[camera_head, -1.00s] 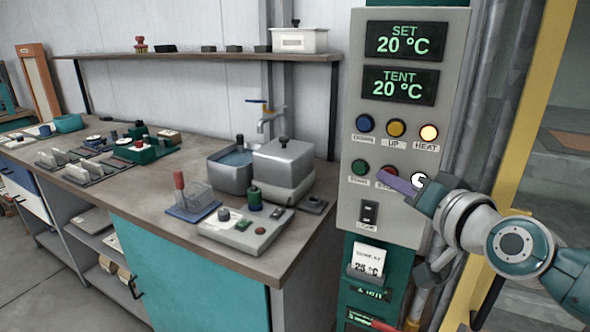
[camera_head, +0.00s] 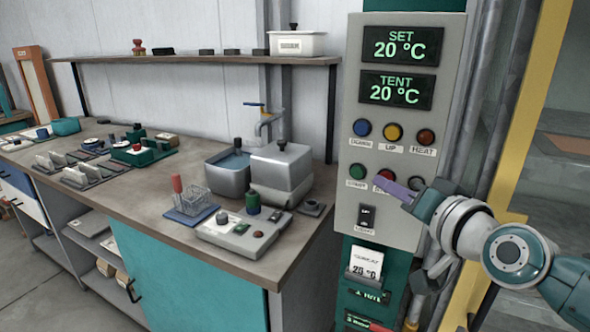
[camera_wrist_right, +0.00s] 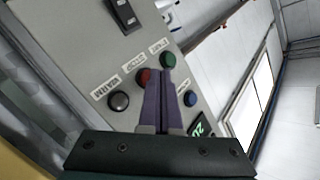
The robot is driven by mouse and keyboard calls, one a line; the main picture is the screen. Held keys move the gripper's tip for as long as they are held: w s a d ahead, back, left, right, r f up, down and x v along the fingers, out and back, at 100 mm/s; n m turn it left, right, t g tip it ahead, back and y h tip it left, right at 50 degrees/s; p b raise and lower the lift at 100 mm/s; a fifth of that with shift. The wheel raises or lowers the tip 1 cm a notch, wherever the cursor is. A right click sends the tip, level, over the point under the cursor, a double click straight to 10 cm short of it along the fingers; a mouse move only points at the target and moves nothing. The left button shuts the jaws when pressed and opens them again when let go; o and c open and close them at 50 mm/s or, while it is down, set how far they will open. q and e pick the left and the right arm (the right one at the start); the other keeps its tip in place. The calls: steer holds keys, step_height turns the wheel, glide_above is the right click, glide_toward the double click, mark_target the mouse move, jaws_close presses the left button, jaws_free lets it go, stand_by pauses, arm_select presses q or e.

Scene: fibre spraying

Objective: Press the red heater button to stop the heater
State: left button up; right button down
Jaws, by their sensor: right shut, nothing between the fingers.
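The grey control panel (camera_head: 350,210) shows SET 20 °C and TENT 20 °C. Its upper row has a blue, a yellow and an unlit dark-red HEAT light (camera_head: 426,137). In the lower row the red button (camera_head: 380,187) sits between a green button (camera_head: 358,171) and a dark round one (camera_head: 416,184). My right gripper (camera_head: 380,182) is shut and empty, its purple fingertips in front of the red button and partly covering it. In the wrist view the fingertips (camera_wrist_right: 160,76) overlap the red button (camera_wrist_right: 142,76); I cannot tell whether they touch it. My left gripper is out of view.
A rocker switch (camera_head: 366,216) lies below the lower button row. A workbench (camera_head: 150,205) to the left carries a steel bath, a small control box (camera_head: 245,236) and several racks. A yellow post (camera_head: 535,100) and grey pipes stand right of the panel.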

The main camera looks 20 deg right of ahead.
steer(key=shift+s+a, duration=0.2)
steer(key=shift+a, duration=0.05)
steer(key=s+a+p, duration=0.3)
steer(key=shift+s+a, duration=0.15)
steer(key=shift+a, duration=0.25)
steer(key=shift+a, duration=0.1)
stand_by(0.8)
